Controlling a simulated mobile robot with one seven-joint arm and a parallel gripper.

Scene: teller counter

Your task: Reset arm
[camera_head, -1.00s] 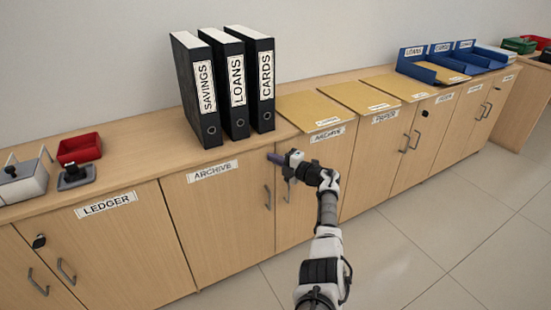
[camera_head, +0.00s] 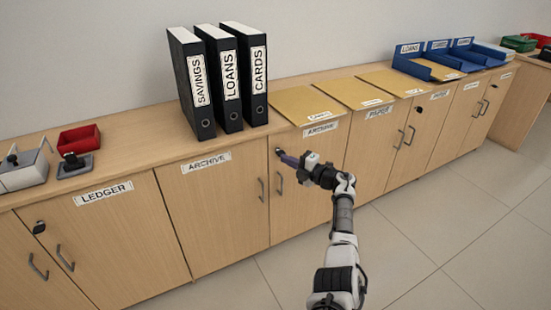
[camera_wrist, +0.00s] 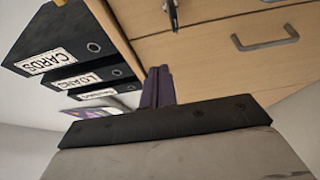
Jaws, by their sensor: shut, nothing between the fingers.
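My gripper (camera_head: 288,159) is shut and empty. In the head view it is in front of the cabinet doors, below the counter edge and near a dark knob or key (camera_head: 278,152) on the archive cabinet; I cannot tell whether it touches anything. In the wrist view the purple fingers (camera_wrist: 158,87) are closed together, with a dark key-like part (camera_wrist: 172,14) on the wooden cabinet front beyond them and a door handle (camera_wrist: 265,38) at right. My arm reaches in from the lower right of the head view.
Black binders (camera_head: 229,85) stand upright on the counter (camera_head: 140,143). Brown folders (camera_head: 352,91) and blue trays (camera_head: 425,64) lie to their right; a red tray (camera_head: 79,139) and a grey device (camera_head: 24,168) are at left. The tiled floor (camera_head: 400,230) in front is clear.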

